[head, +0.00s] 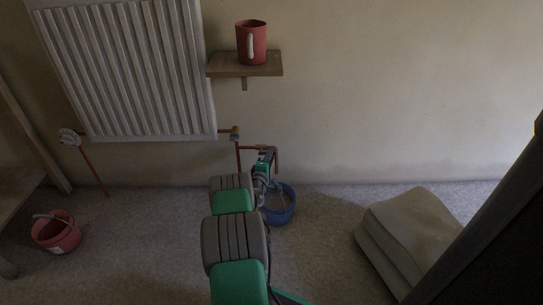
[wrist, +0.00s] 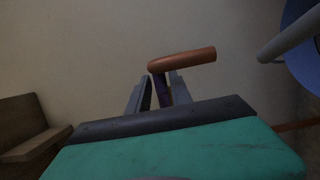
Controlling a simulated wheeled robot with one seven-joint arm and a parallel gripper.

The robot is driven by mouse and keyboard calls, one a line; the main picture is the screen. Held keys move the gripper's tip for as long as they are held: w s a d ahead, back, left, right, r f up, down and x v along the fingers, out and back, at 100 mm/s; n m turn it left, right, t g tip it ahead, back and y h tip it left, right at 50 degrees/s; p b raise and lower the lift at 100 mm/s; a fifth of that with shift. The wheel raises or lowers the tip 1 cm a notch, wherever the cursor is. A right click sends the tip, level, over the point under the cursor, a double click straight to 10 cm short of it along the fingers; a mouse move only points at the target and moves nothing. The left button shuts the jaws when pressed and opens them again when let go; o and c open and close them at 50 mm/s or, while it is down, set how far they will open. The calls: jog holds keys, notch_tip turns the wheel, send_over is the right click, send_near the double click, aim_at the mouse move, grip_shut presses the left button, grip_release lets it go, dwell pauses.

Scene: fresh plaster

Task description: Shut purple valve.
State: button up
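In the wrist view a small purple piece, which looks like the purple valve's handle (wrist: 162,90), stands between the two fingers of my gripper (wrist: 161,84). A copper pipe end (wrist: 182,60) lies just beyond it. The fingers stand either side of the purple piece, apart, with a narrow gap; I cannot tell whether either touches it. In the head view my gripper (head: 265,158) is at the copper pipe (head: 276,160) below the radiator's right end, above a blue bucket (head: 283,208). There my arm hides the valve.
A white radiator (head: 130,70) hangs on the wall. A wooden shelf (head: 225,69) holds a red mug (head: 251,44). A red bucket (head: 57,236) stands at left and a grey-beige cushion-like block (head: 410,235) lies at right. The floor between blue bucket and block is clear.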

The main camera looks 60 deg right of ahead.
grip_shut()
